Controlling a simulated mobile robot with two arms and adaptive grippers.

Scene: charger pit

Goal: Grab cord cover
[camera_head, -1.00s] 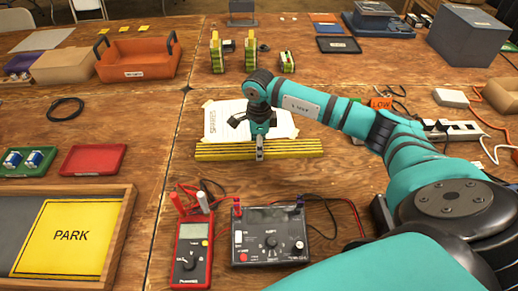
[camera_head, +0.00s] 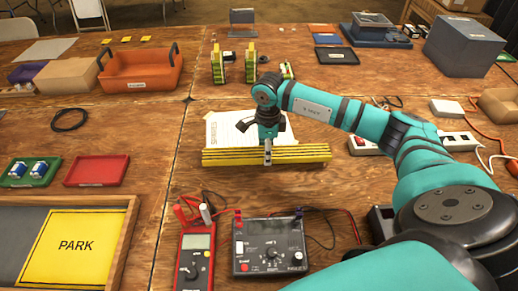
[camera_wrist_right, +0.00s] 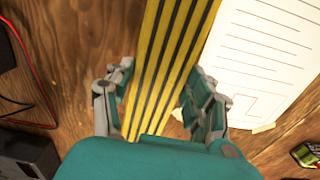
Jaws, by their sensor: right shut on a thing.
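The cord cover (camera_head: 225,156) is a long yellow bar with black stripes. It lies crosswise in front of a white paper sheet and hides the sheet's lower part. My right gripper (camera_head: 267,150) comes down on the middle of the cover and is shut on it. In the right wrist view the cover (camera_wrist_right: 172,45) runs between the two fingers (camera_wrist_right: 161,85), with the sheet to its right. The cover seems slightly above the table, but the gap is hard to see. My left gripper is not in view.
A red multimeter (camera_head: 196,258) and a black tester box (camera_head: 269,245) with leads stand in front of the cover. A framed PARK mat (camera_head: 75,246) is at left. A power strip (camera_head: 455,141) is at right. Green-yellow blocks (camera_head: 250,62) stand behind. Bare wood lies left of the cover.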

